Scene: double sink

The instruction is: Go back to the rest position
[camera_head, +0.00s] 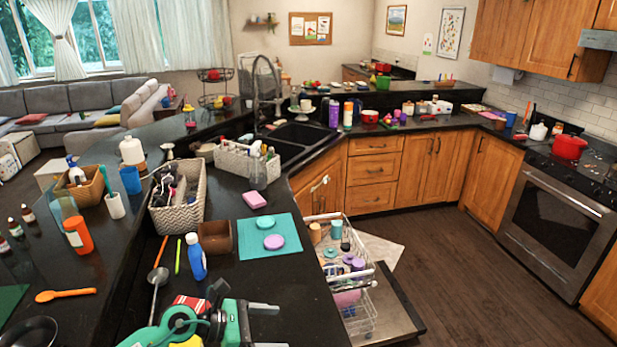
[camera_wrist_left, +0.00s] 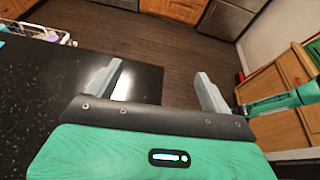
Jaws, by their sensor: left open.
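My left gripper (camera_head: 272,328) is low in the head view, over the black counter (camera_head: 225,283). In the left wrist view the gripper (camera_wrist_left: 157,90) has its two grey fingers wide apart with nothing between them. One finger shows against the dark counter (camera_wrist_left: 60,85), the other against the wood floor (camera_wrist_left: 175,60). My right gripper is in neither view. The folded arm hides part of the counter's near end.
Near the left arm are a blue bottle (camera_head: 196,258), a ladle (camera_head: 157,277) and a brown container (camera_head: 217,238). A pulled-out dish rack (camera_head: 340,222) stands right of the counter. Open floor (camera_head: 470,255) lies farther right.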

